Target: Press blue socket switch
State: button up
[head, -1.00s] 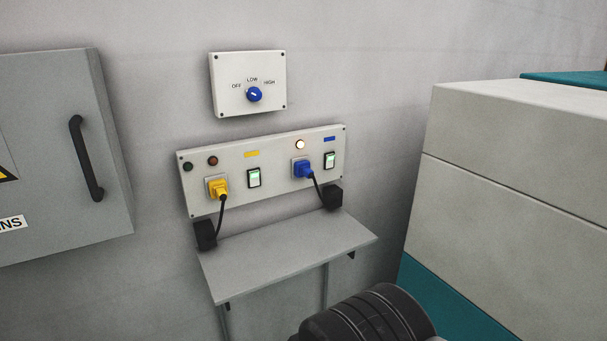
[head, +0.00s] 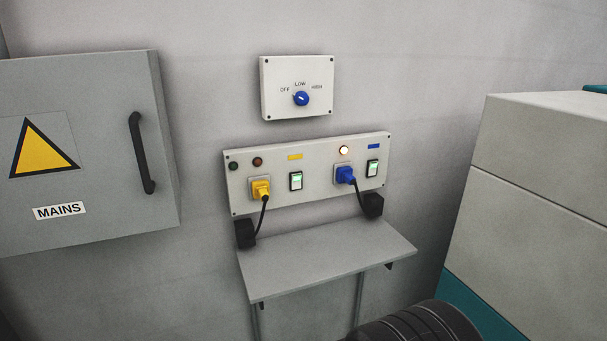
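The blue socket (head: 346,175) sits on the right half of a pale wall panel (head: 325,196), with a blue plug and a black cable in it. Its switch (head: 373,168) is a green-lit rocker in a black frame, just right of the plug and below a blue label (head: 374,146). A lamp (head: 344,150) above the blue socket glows. The yellow socket (head: 260,188) with its own green-lit switch (head: 296,181) is on the left half. My gripper is not in view; only a dark rounded part of my arm shows at the bottom right.
A rotary knob (head: 301,98) marked OFF, LOW, HIGH is on a box above the panel. A grey shelf (head: 325,258) juts out below. A grey MAINS cabinet (head: 90,150) with a black handle is at left, and a large cream-and-teal block (head: 545,190) at right.

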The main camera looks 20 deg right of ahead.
aim_at(373, 166)
jog(key=i+l, duration=0.3)
jog(key=l, duration=0.2)
jog(key=i+l, duration=0.3)
jog(key=l, duration=0.2)
jog(key=i+l, duration=0.3)
jog(key=l, duration=0.15)
jog(key=l+z, duration=0.05)
